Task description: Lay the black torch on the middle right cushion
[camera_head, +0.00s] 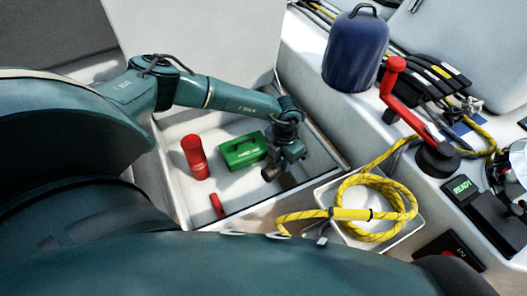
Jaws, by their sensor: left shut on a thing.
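My left arm reaches in from the left, over an open white locker. Its gripper (287,161) points down inside the locker, beside a green first-aid box. It is shut on a small dark cylinder, which looks like the black torch (269,173). The torch is partly hidden by the gripper, and I cannot tell whether it touches the locker floor. I cannot make out for sure which pale surface is the middle right cushion. My right gripper is not in view.
The locker (190,122) also holds the green box (240,151), a red cylinder (195,158) and a small red item (217,205). To its right are a tray (403,238) with yellow rope (375,182), a blue fender (355,52) and a red winch handle (410,107).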

